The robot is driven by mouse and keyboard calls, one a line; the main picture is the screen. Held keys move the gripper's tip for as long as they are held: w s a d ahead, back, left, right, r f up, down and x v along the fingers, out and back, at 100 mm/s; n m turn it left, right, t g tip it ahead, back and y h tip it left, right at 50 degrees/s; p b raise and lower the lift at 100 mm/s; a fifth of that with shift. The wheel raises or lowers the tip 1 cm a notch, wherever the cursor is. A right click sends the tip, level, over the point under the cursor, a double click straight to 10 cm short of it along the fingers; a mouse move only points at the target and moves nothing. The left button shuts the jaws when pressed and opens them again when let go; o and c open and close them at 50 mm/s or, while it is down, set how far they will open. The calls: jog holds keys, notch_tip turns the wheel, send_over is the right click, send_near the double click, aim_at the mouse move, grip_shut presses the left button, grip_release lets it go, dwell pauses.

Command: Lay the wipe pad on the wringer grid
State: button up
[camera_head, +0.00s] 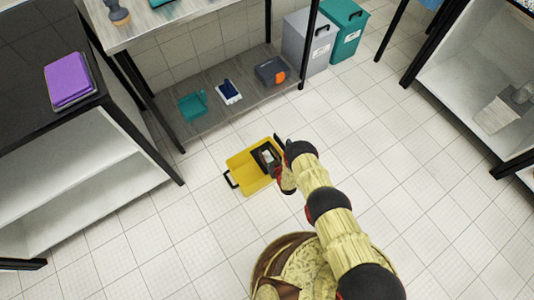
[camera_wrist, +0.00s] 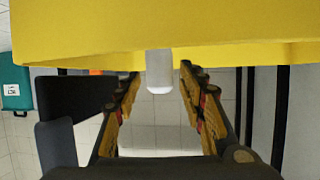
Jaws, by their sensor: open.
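A yellow bin (camera_head: 242,172) with black handles stands on the floor. My gripper (camera_wrist: 160,78) is open, its two fingers spread on either side of a small white rounded piece (camera_wrist: 159,70). That piece shows below a broad yellow surface (camera_wrist: 160,25) at the top of the wrist view. In the head view, the end of my arm is over the right part of the yellow bin and hides part of it. I cannot pick out the wringer grid. I cannot tell which thing is the wipe pad; a blue-and-white item (camera_head: 228,92) lies on the low shelf.
The low shelf (camera_head: 215,118) also holds a teal dustpan-like item (camera_head: 192,106) and a grey-orange box (camera_head: 271,71). A purple stack (camera_head: 68,78) lies on the black-topped cabinet at left. Grey (camera_head: 309,42) and teal (camera_head: 346,30) bins stand behind. Tiled floor is free at right.

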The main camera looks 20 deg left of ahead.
jog(key=shift+r, duration=0.15)
jog(key=p+v, duration=0.5)
jog(key=v, duration=0.7)
jog(key=shift+s+d, duration=0.1)
